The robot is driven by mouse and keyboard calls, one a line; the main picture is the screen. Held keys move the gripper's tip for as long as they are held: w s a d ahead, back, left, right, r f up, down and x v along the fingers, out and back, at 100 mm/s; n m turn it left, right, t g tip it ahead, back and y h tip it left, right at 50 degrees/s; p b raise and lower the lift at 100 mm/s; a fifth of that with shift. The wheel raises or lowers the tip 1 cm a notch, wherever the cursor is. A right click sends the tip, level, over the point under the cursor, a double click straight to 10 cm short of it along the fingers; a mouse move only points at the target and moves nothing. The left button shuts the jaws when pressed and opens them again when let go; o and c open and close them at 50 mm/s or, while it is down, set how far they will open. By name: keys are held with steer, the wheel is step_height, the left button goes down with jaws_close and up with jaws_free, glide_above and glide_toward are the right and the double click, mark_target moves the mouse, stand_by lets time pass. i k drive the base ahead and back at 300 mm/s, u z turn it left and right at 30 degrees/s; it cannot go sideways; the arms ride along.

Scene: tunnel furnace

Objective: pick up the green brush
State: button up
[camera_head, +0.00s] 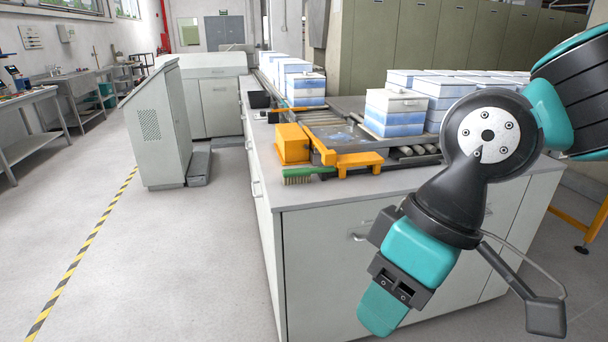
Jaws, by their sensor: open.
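The green brush (312,173) lies on the light grey counter top (345,189), near its front left corner. Its bristles show at its left end, and its handle runs right, along the front of an orange fixture (292,144). My gripper (380,310) is seen from the side at the lower right, in front of the cabinet front and lower in the picture than the brush. It points down and left. It is open, with nothing seen in it, and is well apart from the brush.
An orange bracket (358,160) stands close behind the brush handle. White and blue boxes (395,112) stand on the conveyor behind. A black bin (259,99) sits farther back on the counter. A grey console (165,125) stands left; the floor between is clear.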

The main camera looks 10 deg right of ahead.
mark_target(295, 176)
steer(key=u, duration=0.65)
steer(key=i, duration=1.1)
steer(key=z, duration=0.45)
steer(key=i, duration=0.75)
steer(key=z, duration=0.8)
